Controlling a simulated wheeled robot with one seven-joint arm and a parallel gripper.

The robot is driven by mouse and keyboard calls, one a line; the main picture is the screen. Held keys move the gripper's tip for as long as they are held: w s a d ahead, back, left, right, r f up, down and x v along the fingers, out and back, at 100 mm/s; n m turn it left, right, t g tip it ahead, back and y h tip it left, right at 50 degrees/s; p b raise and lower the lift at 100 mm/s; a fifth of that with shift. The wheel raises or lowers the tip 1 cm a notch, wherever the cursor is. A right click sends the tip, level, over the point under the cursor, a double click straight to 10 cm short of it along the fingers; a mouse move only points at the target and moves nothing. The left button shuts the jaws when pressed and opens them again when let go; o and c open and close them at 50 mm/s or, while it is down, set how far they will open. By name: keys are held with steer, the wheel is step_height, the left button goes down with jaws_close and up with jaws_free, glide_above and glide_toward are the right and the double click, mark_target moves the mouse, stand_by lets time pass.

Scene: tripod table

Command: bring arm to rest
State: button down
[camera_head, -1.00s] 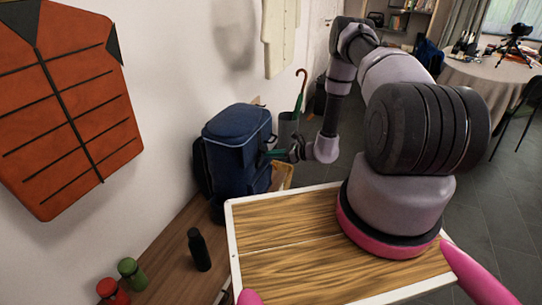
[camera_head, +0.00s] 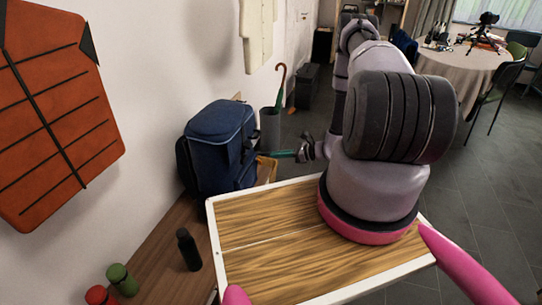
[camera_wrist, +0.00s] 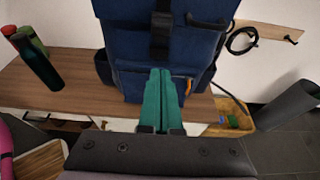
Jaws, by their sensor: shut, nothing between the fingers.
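My gripper (camera_head: 274,155) has teal fingers and is shut and empty. In the head view it points left, toward the blue backpack (camera_head: 222,145), with a small gap seen between fingertips and pack. In the wrist view my gripper (camera_wrist: 161,75) shows its two fingers pressed together, in front of the backpack (camera_wrist: 130,45). Whether the tips touch the pack cannot be told there. My arm is bent, its forearm partly hidden behind the large dark joint.
The backpack stands on a wooden bench (camera_head: 150,255) by the wall. A black bottle (camera_head: 189,250), a green bottle (camera_head: 122,279) and a red bottle (camera_head: 100,295) are nearby. A yellow bin (camera_head: 266,170) and an umbrella stand (camera_head: 270,128) are beyond. Open floor lies at right.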

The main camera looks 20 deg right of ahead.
stand_by(0.4)
steer(key=a+r+n+g, duration=0.2)
steer(key=r+n, duration=0.2)
steer(key=r, duration=0.7)
steer(key=s+a+r+n+g, duration=0.15)
steer(key=r+n, duration=0.25)
steer(key=r, duration=0.7)
steer(key=a+r+n+g, duration=0.3)
steer(key=r+n, duration=0.1)
steer(key=r, duration=0.7)
steer(key=s+d+r+n+t+h, duration=0.1)
steer(key=s+r+n+h, duration=0.3)
steer(key=s+r, duration=0.7)
steer(key=s+d+r+n+t+h, duration=0.1)
steer(key=s+r+n+t+h, duration=0.3)
steer(key=s+r, duration=0.7)
step_height(320, 180, up, 3)
steer(key=shift+s+d+f+n+h, duration=0.2)
steer(key=shift+s+d+n+h, duration=0.25)
steer(key=shift+h, duration=0.25)
steer(key=shift+a, duration=0.1)
